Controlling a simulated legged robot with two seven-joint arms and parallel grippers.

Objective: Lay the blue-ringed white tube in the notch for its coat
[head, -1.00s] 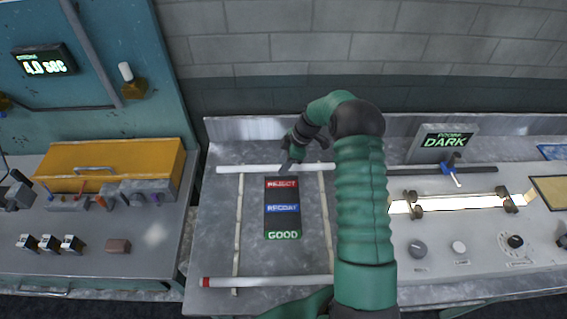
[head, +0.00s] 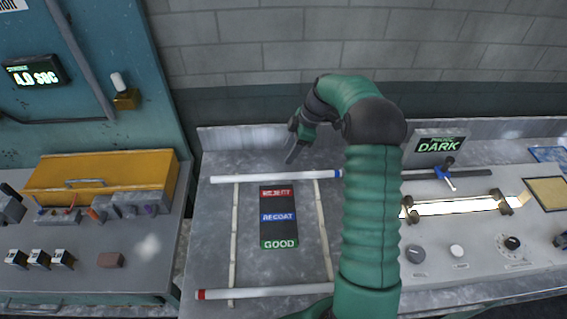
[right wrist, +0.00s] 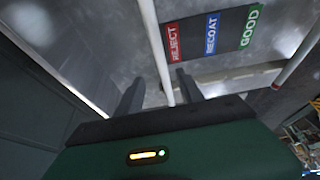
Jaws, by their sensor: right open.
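The white tube with a blue ring (head: 275,177) lies across the far ends of two pale rails, just behind the red REJECT label (head: 276,193). Its blue-ringed end is at the right in the head view. My right gripper (head: 290,158) is open, a little above and behind the tube and apart from it. In the right wrist view the tube (right wrist: 153,40) runs between the two spread fingers of my gripper (right wrist: 159,76). Notches in the rails are too small to make out. My left gripper is not in view.
A dark board shows REJECT, blue RECOAT (head: 278,217) and green GOOD (head: 279,244) between left rail (head: 235,235) and right rail (head: 323,235). A red-ringed white tube (head: 265,293) lies across their near ends. A lit fixture (head: 455,208) stands right; a yellow case (head: 100,180) stands left.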

